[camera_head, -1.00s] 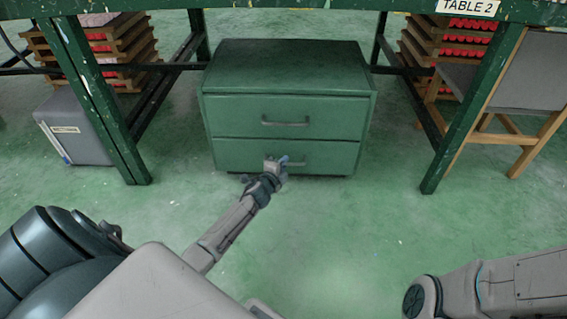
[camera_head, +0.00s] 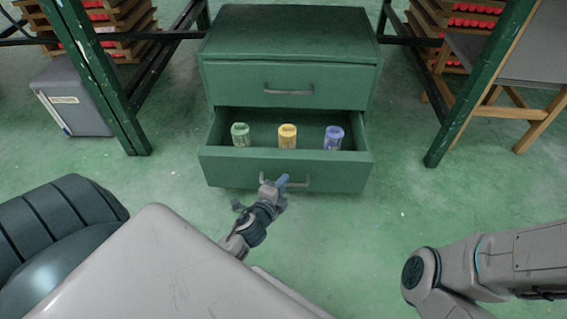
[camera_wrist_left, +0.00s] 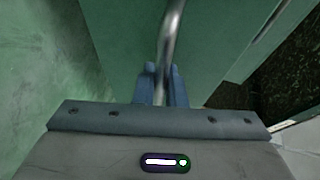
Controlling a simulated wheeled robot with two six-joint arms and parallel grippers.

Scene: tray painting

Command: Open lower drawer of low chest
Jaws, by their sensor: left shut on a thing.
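The green low chest (camera_head: 290,40) stands on the floor under the table. Its upper drawer (camera_head: 330,88) is shut. Its lower drawer (camera_head: 335,177) is pulled out, showing a green-topped jar (camera_head: 240,135), a yellow-topped jar (camera_head: 287,136) and a purple-topped jar (camera_head: 333,138) in a row. My left gripper (camera_head: 277,183) is shut on the lower drawer's handle (camera_head: 300,182), near its left part. In the left wrist view, the metal handle (camera_wrist_left: 172,35) runs between the two fingers (camera_wrist_left: 160,85). My right arm's links show at the lower right; its gripper is out of view.
Green table legs stand left (camera_head: 95,80) and right (camera_head: 480,85) of the chest. A grey box (camera_head: 70,100) is at the left, and a chair (camera_head: 520,75) is at the right. The floor in front of the drawer is mostly clear.

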